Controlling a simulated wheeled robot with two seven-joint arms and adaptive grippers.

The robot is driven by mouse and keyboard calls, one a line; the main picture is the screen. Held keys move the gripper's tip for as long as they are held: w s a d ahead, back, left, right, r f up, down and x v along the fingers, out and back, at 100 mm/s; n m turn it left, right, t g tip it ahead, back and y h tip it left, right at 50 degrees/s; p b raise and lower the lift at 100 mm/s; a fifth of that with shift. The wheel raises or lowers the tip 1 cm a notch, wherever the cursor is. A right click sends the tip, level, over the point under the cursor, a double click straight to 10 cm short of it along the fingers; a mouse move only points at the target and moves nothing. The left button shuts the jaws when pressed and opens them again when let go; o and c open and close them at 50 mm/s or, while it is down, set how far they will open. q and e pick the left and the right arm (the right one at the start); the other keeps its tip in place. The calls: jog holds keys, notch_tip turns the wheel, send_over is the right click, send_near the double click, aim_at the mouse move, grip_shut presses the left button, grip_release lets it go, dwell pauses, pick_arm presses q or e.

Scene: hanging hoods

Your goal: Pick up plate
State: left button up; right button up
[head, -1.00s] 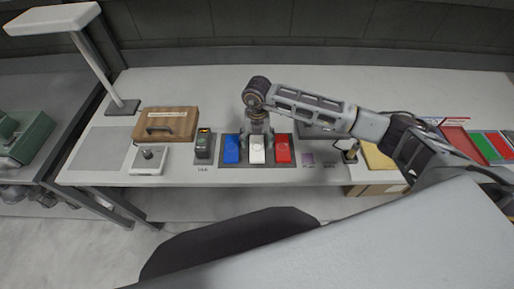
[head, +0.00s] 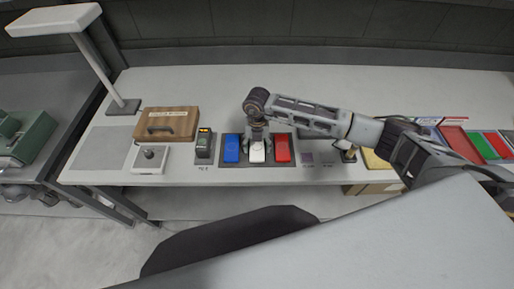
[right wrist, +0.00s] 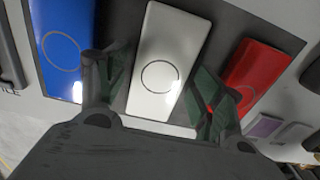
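Three plates lie side by side on a dark grey mat (head: 240,161) on the bench: a blue plate (head: 231,148), a white plate (head: 257,154) and a red plate (head: 282,149). My right gripper (head: 257,143) points down over the white plate. In the right wrist view its fingers (right wrist: 155,98) are open, one on each side of the white plate (right wrist: 170,60), with the blue plate (right wrist: 62,45) to the left and the red plate (right wrist: 252,80) to the right. I cannot tell whether the fingers touch the white plate. My left gripper is not in view.
A wooden box (head: 168,123) and a white joystick box (head: 150,158) are farther left, near a lamp (head: 85,60). Coloured trays (head: 463,140) lie at the right. The bench behind the mat is clear.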

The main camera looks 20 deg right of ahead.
aim_at(257, 147)
jog(key=c, duration=0.8)
jog(key=shift+r+b, duration=0.85)
jog(key=shift+r, duration=4.15)
jog(key=shift+n, duration=0.3)
